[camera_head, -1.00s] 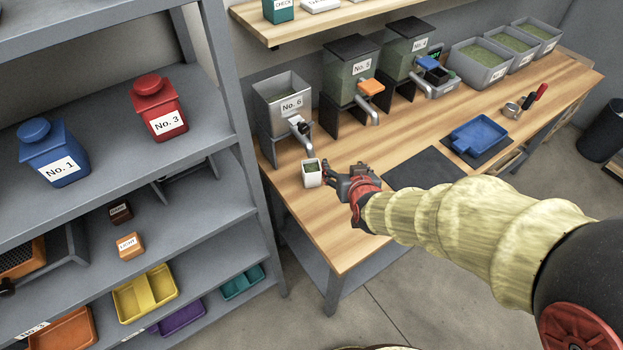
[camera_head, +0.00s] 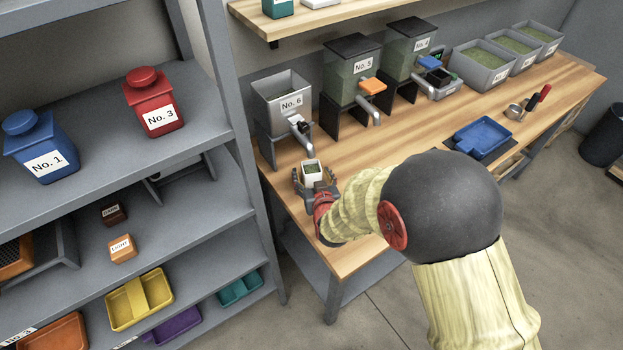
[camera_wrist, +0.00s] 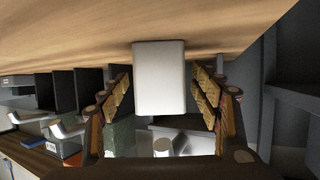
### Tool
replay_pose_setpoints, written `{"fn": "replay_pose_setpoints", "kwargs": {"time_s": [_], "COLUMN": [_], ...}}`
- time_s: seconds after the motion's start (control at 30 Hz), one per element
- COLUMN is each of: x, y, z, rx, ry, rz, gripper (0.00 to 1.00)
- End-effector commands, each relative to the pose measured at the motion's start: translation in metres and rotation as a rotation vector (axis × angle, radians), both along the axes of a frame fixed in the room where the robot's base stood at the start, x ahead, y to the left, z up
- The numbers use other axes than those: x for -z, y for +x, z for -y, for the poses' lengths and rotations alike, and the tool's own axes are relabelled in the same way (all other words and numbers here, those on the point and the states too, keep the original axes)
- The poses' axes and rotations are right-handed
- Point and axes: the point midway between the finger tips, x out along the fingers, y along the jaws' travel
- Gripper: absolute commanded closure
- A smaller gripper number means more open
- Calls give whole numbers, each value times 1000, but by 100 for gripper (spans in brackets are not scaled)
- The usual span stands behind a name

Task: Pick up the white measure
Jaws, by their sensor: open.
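The white measure (camera_head: 312,178) stands upright on the wooden bench, below the No. 6 hopper's spout, with green contents inside. In the wrist view the white measure (camera_wrist: 160,78) is centred between the two fingers. My gripper (camera_head: 316,184) is open, low over the bench on the measure's near side, with a finger on either side of it. In the wrist view my gripper (camera_wrist: 160,100) shows a gap between each finger and the measure. The measure's lower front is partly hidden in the head view.
The No. 6 hopper (camera_head: 283,98) stands just behind the measure. The No. 5 hopper (camera_head: 350,72) is to its right. A blue tray (camera_head: 482,138) lies further right on the bench. The grey shelf unit (camera_head: 235,120) rises close on the left.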

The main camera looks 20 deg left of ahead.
Motion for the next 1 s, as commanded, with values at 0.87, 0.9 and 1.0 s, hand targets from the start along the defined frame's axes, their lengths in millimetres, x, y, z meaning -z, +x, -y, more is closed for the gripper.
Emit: {"fn": "replay_pose_setpoints", "kwargs": {"time_s": [0.87,0.9,1.0], "x": [2,2,2], "y": [8,8,8], "z": [-4,-4,-4], "rx": [0,0,0], "ry": [0,0,1], "rz": [1,1,2], "gripper": [66,68,74]}}
